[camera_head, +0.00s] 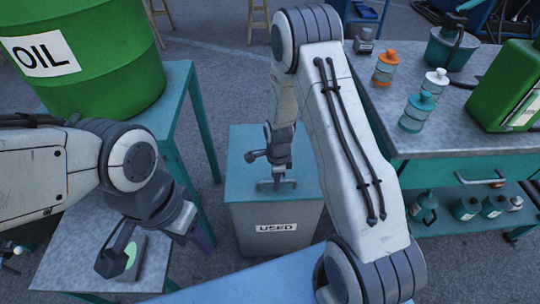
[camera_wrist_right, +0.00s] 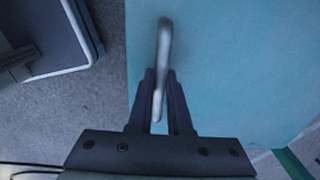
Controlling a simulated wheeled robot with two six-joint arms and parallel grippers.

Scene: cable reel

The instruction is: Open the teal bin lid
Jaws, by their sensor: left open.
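The teal lid (camera_head: 238,180) lies flat on top of the grey bin (camera_head: 250,222), which has a "USED" label on its front. The lid fills much of the right wrist view (camera_wrist_right: 230,70). A metal handle (camera_wrist_right: 164,45) stands on the lid. My right gripper (camera_head: 277,184) is over the lid, pointing down. In the right wrist view its fingers (camera_wrist_right: 161,78) are close together on both sides of the handle, apparently shut on it. My left gripper (camera_head: 160,246) is open, over the low table at the left, away from the bin.
A green oil drum (camera_head: 95,70) stands on a teal table at the upper left. A workbench (camera_head: 450,140) with several bottles is at the right. A grey device with a green face (camera_head: 130,252) is by my left gripper. A light blue surface (camera_head: 240,285) is in front.

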